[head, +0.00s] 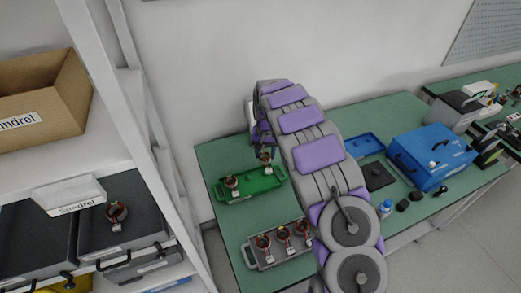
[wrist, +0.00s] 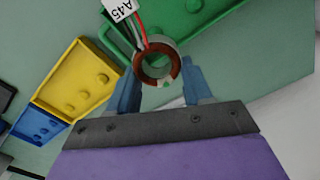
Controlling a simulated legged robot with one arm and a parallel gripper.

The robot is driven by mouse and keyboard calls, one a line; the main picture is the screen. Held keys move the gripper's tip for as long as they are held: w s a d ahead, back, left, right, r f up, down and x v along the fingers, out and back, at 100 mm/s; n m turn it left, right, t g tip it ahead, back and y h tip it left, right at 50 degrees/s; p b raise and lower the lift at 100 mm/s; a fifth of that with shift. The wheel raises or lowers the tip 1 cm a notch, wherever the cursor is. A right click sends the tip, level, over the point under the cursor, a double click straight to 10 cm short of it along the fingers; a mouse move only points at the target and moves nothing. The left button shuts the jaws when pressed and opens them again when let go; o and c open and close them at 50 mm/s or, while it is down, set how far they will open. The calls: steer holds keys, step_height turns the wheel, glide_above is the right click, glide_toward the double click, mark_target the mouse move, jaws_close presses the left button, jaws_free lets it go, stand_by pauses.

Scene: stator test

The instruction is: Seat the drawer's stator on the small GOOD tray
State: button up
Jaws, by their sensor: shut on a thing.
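My gripper (wrist: 161,76) is shut on a copper-wound ring stator (wrist: 158,63) with a white A45 tag and coloured leads. In the wrist view the stator overlaps the near edge of the green tray (wrist: 235,35), whose raised pegs show beside it; I cannot tell the gap below it. In the head view the held stator (head: 265,159) is at the back edge of the green tray (head: 262,186). Another stator (head: 231,182) sits on that tray's left part. My arm hides part of the bench around the gripper.
A grey tray (head: 262,266) with several stators stands at the bench front. One stator (head: 116,212) lies on a dark drawer at left. Yellow (wrist: 75,82) and blue (wrist: 38,124) trays show in the wrist view.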

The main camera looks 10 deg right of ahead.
steer(key=shift+d+f, duration=0.65)
steer(key=shift+d, duration=0.3)
steer(key=a+f+b, duration=0.1)
steer(key=a+f, duration=0.1)
steer(key=shift+a, duration=0.3)
steer(key=shift+a+f+b, duration=0.2)
steer(key=shift+f+b, duration=0.1)
steer(key=shift+f, duration=0.25)
steer(key=shift+d+f, duration=0.15)
steer(key=shift+d, duration=1.15)
steer(key=shift+s+a, duration=0.1)
steer(key=shift+a, duration=1.45)
steer(key=shift+d+f, duration=0.3)
steer(key=shift+d, duration=0.6)
steer(key=shift+f, duration=0.15)
